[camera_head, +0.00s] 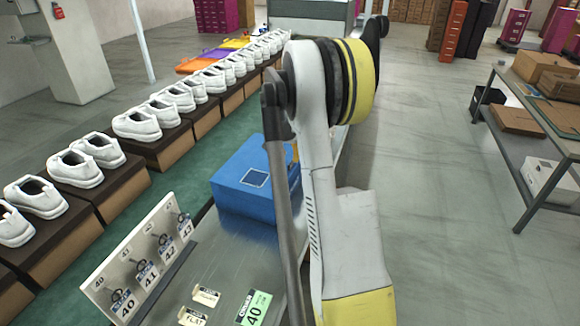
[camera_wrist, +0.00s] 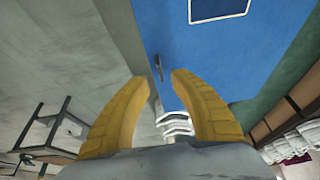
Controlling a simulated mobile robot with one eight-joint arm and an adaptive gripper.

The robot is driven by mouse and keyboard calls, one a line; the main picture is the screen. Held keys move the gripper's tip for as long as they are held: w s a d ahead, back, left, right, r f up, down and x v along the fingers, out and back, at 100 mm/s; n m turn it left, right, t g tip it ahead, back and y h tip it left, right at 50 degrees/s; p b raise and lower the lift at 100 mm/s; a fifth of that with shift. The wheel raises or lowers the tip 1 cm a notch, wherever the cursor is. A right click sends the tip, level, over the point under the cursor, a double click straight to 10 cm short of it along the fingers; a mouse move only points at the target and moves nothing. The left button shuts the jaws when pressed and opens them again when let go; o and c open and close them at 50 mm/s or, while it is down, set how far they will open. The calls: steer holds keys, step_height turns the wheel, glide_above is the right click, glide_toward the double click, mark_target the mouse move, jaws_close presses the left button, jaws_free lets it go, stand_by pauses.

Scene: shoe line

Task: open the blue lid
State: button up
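The blue lid (camera_head: 247,172) is the flat top of a blue box on the grey table, with a pale square outline on it. It appears closed, lying level. In the wrist view the blue surface (camera_wrist: 215,50) fills the upper middle, and a small dark tab (camera_wrist: 158,68) shows at its left edge. My gripper (camera_wrist: 160,78) is open, its two yellow fingers spread apart with nothing held. The tab shows just beyond the gap between the fingertips; I cannot tell how far off. In the head view my arm hides the box's right side and most of the gripper.
White shoes (camera_head: 140,124) on brown boxes line the left side. A sign board with numbered keys (camera_head: 140,262) and a green card (camera_head: 253,308) are at the near end of the table. A shelf with cartons (camera_head: 545,120) stands right, with open floor between.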

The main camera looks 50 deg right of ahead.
mark_target(291, 162)
steer(key=b+x, duration=0.1)
steer(key=x, duration=0.3)
steer(key=shift+d+f, duration=0.15)
steer(key=shift+f, duration=0.25)
steer(key=shift+w, duration=0.1)
steer(key=shift+c, duration=0.4)
jaws_close()
steer(key=shift+r, duration=0.1)
